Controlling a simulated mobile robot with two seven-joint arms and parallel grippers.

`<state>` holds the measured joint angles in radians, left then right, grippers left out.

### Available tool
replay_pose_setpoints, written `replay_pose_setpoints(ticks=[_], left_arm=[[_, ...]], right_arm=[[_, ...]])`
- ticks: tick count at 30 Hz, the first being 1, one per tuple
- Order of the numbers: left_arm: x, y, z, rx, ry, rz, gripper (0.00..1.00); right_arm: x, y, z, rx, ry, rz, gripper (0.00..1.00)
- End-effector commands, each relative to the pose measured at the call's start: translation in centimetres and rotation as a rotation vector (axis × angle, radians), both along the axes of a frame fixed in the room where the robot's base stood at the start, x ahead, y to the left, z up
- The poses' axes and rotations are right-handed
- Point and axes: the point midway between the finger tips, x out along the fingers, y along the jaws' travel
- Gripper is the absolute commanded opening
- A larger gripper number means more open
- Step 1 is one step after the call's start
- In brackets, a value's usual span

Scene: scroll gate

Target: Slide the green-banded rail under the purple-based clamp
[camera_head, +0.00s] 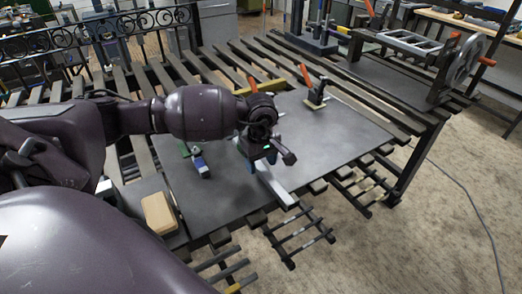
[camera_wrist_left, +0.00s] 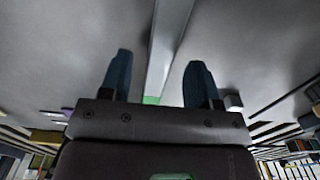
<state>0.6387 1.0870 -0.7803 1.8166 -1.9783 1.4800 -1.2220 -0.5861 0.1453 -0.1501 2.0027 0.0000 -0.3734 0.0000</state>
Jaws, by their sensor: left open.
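A pale grey rail (camera_head: 277,188) lies on the dark tabletop, its near end at the table's front edge. The left wrist view shows the rail (camera_wrist_left: 168,38) running between my blue fingers, with a green band (camera_wrist_left: 151,100) near the gripper's base. My left gripper (camera_head: 266,157) is open over the rail; it also shows in the left wrist view (camera_wrist_left: 159,62), one finger on each side. A small purple patch (camera_wrist_left: 67,111) shows at the left of the wrist view, too small to identify. No purple base is clear in the head view. My right gripper is not in view.
An orange-handled clamp (camera_head: 313,87) on a yellowish base stands beyond my gripper. A blue-ended fixture (camera_head: 202,168) stands left of the rail. A tan block (camera_head: 159,213) lies at the near left. The tabletop (camera_head: 335,139) right of the rail is clear.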

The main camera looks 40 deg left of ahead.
Motion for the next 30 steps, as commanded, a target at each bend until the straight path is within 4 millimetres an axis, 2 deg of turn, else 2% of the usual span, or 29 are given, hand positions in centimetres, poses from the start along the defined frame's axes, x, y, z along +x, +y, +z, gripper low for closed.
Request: replay_pose_setpoints(ticks=[6,16,27,30], left_arm=[[0.0,0.0,-1.6,0.000,0.001,0.000,0.56],[0.0,0.0,-1.8,0.000,0.000,0.000,0.56],[0.0,0.0,-1.8,0.000,0.000,0.000,0.01],[0.0,0.0,-1.8,0.000,0.000,0.000,0.00]], right_arm=[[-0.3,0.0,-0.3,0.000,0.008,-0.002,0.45],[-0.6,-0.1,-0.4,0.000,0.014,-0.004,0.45],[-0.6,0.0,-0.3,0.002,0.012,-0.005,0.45],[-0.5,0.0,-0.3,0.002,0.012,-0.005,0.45]])
